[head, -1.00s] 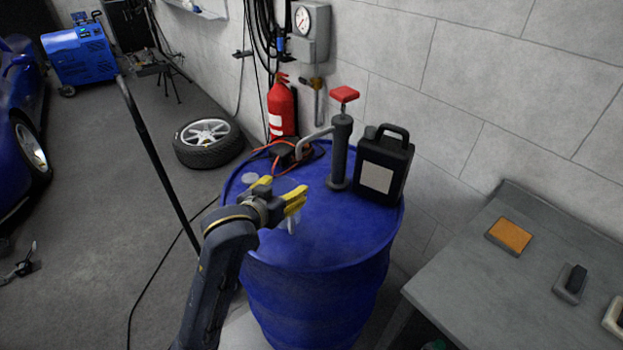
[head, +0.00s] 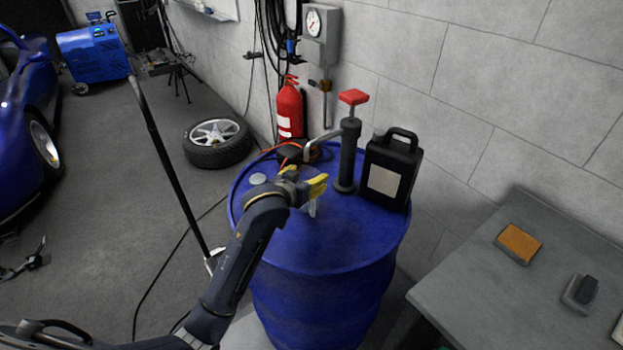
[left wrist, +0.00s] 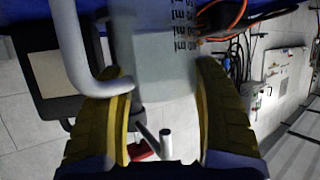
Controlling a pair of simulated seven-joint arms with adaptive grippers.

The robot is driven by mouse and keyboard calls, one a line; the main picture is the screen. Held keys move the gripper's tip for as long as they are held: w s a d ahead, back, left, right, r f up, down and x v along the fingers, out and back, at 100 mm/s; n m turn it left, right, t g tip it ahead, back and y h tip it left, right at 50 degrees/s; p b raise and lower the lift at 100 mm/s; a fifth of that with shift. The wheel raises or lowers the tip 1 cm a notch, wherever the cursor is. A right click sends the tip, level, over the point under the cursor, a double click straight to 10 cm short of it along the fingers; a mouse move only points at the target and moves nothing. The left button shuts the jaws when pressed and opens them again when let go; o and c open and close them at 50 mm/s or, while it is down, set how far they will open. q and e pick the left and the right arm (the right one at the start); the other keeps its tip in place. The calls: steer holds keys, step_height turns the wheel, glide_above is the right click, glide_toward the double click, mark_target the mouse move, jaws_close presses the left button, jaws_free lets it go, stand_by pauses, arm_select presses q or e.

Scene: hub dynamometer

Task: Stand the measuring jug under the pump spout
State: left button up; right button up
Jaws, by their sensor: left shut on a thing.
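The measuring jug is a pale, see-through vessel with dark scale marks. In the left wrist view the jug (left wrist: 155,50) sits between the yellow fingers of my left gripper (left wrist: 165,110), with a grey curved bar like a handle beside it. In the head view my left gripper (head: 304,181) is shut on it over the drum top, and only a pale sliver of the jug (head: 312,208) shows below the fingers. The pump (head: 347,158) stands behind to the right, with a red handle and a grey spout (head: 318,137) bending left. Whether the jug touches the drum is unclear. My right gripper is not in view.
The blue drum (head: 330,248) carries a black canister (head: 390,165) right of the pump and a dark item with orange cable (head: 290,152) behind. A red extinguisher (head: 290,108) stands behind. A grey bench (head: 470,280) is at right. The front drum top is clear.

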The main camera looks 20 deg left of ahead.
arm_select(q)
steer(key=shift+f, duration=0.35)
steer(key=o, duration=1.6)
steer(key=shift+c, duration=0.2)
steer(key=shift+r, duration=0.1)
steer(key=shift+s+r, duration=0.1)
steer(key=shift+s, duration=0.05)
steer(key=v, duration=1.1)
steer(key=shift+s, duration=0.35)
